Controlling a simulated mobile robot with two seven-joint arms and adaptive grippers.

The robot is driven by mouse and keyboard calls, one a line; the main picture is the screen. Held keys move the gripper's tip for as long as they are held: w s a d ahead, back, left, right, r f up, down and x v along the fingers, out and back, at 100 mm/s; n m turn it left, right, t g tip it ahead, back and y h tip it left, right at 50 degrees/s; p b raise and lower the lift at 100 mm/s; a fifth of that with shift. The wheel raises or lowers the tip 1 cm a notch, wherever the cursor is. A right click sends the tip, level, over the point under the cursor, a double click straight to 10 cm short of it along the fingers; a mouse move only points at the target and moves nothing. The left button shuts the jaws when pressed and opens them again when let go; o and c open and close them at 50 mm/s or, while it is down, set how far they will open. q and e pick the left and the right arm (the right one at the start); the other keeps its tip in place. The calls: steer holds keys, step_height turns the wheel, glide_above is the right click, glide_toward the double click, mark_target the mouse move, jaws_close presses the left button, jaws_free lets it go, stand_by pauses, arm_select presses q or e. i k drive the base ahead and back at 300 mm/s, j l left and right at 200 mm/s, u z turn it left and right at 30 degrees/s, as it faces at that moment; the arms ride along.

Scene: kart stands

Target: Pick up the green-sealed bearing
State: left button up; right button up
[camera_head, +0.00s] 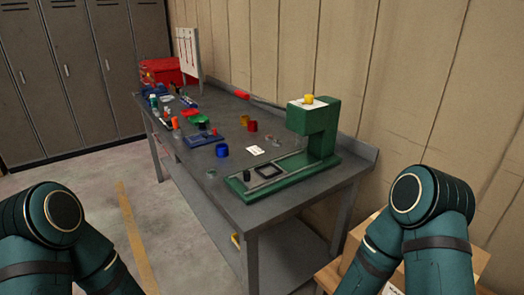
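A grey workbench (228,186) stands ahead with many small items on it. I cannot pick out the green-sealed bearing for sure at this size. A green round piece (203,119) lies mid-bench, too small to identify. A small greyish piece (211,174) lies near the bench's left edge, and its kind is unclear. Parts of both my arms show at the lower left and lower right, apart from the bench. Neither of my grippers is in view.
A green press-like machine (314,131) stands at the bench's near right end. A red box (165,71) is at the far end. Cardboard boxes (352,246) sit lower right. Floor left is clear.

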mark_target(211, 172)
steer(key=i+j+z, duration=0.1)
steer(key=z, duration=0.75)
steer(key=j+z, duration=0.75)
steer(key=j, duration=0.15)
steer(key=k+j+z, duration=0.1)
steer(key=j, duration=0.35)
steer(key=k+j+z, duration=0.15)
steer(key=j, duration=0.35)
steer(key=i, duration=0.05)
